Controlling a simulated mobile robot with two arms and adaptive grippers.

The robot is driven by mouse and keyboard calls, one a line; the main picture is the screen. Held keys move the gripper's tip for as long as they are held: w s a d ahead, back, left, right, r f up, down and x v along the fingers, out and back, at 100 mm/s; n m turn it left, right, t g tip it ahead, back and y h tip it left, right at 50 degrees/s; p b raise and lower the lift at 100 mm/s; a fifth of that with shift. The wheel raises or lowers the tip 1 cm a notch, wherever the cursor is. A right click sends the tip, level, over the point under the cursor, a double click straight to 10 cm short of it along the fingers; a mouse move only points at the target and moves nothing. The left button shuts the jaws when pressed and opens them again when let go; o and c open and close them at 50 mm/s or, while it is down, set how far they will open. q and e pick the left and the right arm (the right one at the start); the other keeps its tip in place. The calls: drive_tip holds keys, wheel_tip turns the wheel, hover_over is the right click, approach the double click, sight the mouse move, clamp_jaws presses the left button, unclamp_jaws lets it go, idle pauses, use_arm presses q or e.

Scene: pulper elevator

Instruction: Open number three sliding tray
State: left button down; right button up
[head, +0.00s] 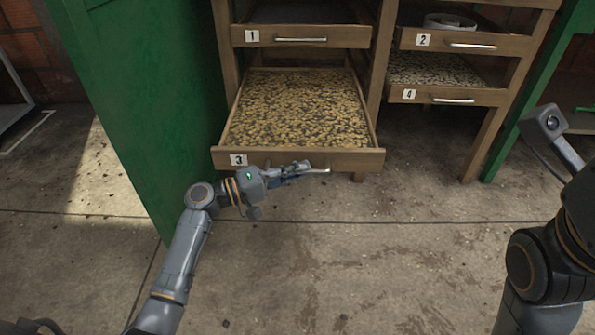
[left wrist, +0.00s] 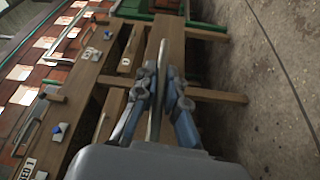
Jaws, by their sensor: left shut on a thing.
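The number three tray (head: 360,160) is a wooden drawer at the lower left of the rack. It is slid well out towards me, and a layer of tan beans covers its floor. Its front bears a white label "3" and a metal bar handle (head: 318,171). My left gripper (head: 300,169) is at this handle. In the left wrist view the left gripper (left wrist: 157,92) has its fingers on either side of the metal handle (left wrist: 162,60), shut on it. My right arm shows at the right edge of the head view, but its fingers are out of view.
Tray 1 (head: 252,37) is above, trays 2 (head: 423,41) and 4 (head: 409,95) to the right. A green panel (head: 150,100) stands close on the left, and a green post (head: 520,100) on the right. The concrete floor (head: 330,250) in front is clear.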

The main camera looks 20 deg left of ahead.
use_arm(q)
drive_tip(key=shift+w, duration=0.1)
drive_tip(key=c, duration=1.4)
unclamp_jaws()
drive_tip(key=v, duration=1.2)
drive_tip(key=shift+f, duration=0.1)
